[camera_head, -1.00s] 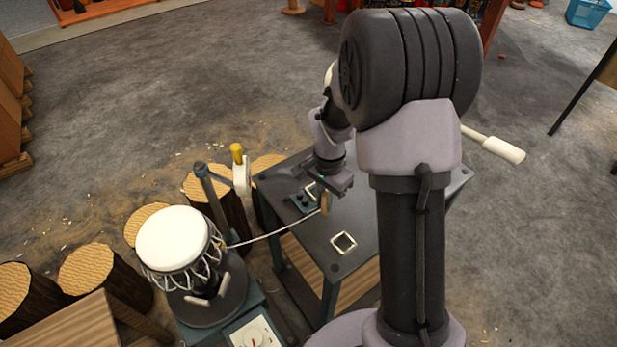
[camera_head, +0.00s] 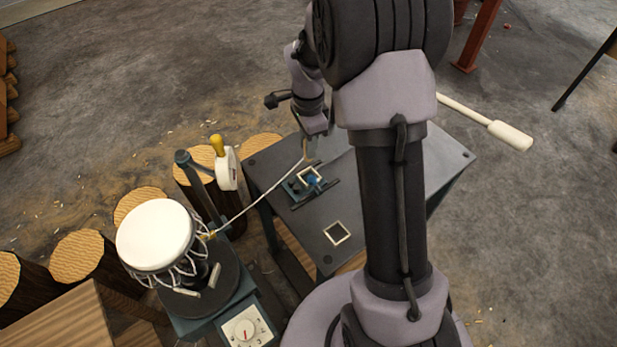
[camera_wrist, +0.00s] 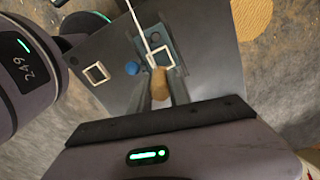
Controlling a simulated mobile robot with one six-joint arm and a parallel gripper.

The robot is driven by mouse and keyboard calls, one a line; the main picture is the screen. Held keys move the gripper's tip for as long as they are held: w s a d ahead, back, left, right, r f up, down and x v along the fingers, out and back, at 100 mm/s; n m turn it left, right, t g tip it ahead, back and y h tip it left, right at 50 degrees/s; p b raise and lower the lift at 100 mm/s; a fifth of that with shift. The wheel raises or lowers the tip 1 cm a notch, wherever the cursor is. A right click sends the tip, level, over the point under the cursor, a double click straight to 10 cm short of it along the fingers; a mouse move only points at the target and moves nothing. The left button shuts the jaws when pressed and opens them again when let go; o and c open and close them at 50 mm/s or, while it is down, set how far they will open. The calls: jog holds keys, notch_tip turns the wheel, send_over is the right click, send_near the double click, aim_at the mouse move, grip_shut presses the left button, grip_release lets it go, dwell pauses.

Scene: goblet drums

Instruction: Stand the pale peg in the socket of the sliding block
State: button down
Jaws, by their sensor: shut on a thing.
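The pale tan peg (camera_wrist: 159,84) is between the two fingers of my gripper (camera_wrist: 160,90), which is shut on it. A white cord runs to the peg. The sliding block (camera_wrist: 176,44) is dark teal with a white-rimmed square socket (camera_wrist: 161,57) and lies just beyond the peg in the wrist view. In the head view my gripper (camera_head: 311,142) is above the table behind the block (camera_head: 296,193). The peg (camera_head: 307,151) shows partly under it, above and apart from the socket (camera_head: 310,174).
A blue knob (camera_head: 313,181) is beside the socket. A second white square (camera_head: 337,233) marks the dark table (camera_head: 385,215). The cord (camera_head: 255,201) stretches from the white-topped drum (camera_head: 156,235) across the table's left edge.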

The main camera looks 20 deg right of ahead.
notch_tip(320, 180, down, 10)
jog(key=b, duration=0.4)
jog(key=shift+d+f, duration=0.1)
jog(key=shift+f, duration=0.05)
jog(key=c, duration=1.5)
grip_release()
jog(key=shift+w, duration=0.1)
jog(key=shift+c, duration=0.2)
notch_tip(320, 180, up, 12)
jog(key=p, duration=0.4)
jog(key=s+a+r+n+t, duration=0.2)
jog(key=s+a+r+n, duration=0.15)
jog(key=r, duration=0.65)
jog(key=s+a+r+n+t, duration=0.1)
jog(key=s+a+r+n, duration=0.1)
jog(key=s, duration=0.4)
jog(key=s+a+r+n+t+y, duration=0.1)
jog(key=s+a+r+n, duration=0.2)
jog(key=s+a+n, duration=0.2)
jog(key=s+a+r+n+t+y, duration=0.1)
jog(key=s+a+r+n, duration=0.2)
jog(key=s, duration=0.6)
jog(key=shift+a+r+n+t, duration=0.15)
jog(key=shift+n+t, duration=0.1)
jog(key=shift+t, duration=0.15)
